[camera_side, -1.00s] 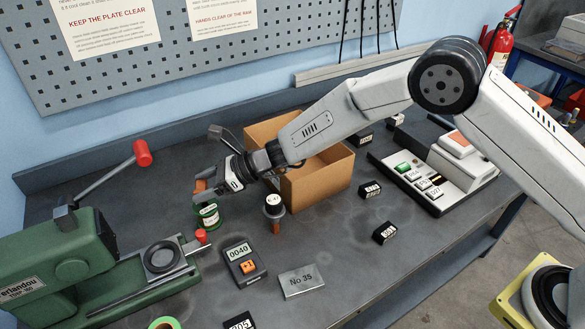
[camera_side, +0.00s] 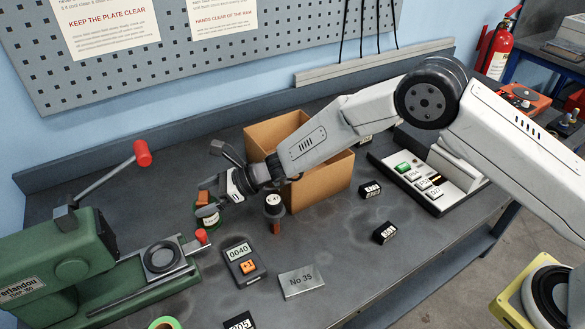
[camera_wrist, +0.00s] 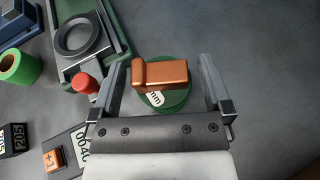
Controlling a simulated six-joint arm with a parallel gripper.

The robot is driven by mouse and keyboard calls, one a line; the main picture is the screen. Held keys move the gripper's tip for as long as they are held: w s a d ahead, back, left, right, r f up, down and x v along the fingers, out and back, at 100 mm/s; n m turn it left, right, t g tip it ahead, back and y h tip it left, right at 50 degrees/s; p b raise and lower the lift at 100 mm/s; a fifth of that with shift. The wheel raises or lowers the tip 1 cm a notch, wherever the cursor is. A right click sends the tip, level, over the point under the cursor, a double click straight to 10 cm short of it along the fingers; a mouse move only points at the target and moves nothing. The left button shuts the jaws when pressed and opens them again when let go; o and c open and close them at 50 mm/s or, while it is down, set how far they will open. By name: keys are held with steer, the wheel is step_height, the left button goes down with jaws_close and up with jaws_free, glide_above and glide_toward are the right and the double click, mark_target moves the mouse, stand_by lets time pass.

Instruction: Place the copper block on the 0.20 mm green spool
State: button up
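The copper block (camera_wrist: 165,75) lies on top of the green spool (camera_wrist: 178,100) in the wrist view, with the spool's green rim and part of its white label showing around it. In the side view the block (camera_side: 203,198) sits on the spool (camera_side: 208,217), partly behind my gripper (camera_side: 216,198). In the wrist view my gripper (camera_wrist: 165,78) is open, one finger on each side of the block, with gaps on both sides. The spool's label is too small and partly covered to read as 0.20 mm.
A dark cylinder with a pale top (camera_side: 273,208) stands right of the spool, before a cardboard box (camera_side: 322,183). A green press (camera_side: 60,262) with a red-knobbed lever is at left. A 0040 counter (camera_side: 243,263) and a No 35 plate (camera_side: 300,281) lie in front.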

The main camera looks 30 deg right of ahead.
steer(key=shift+r, duration=0.15)
steer(key=shift+d, duration=0.1)
steer(key=v, duration=1.2)
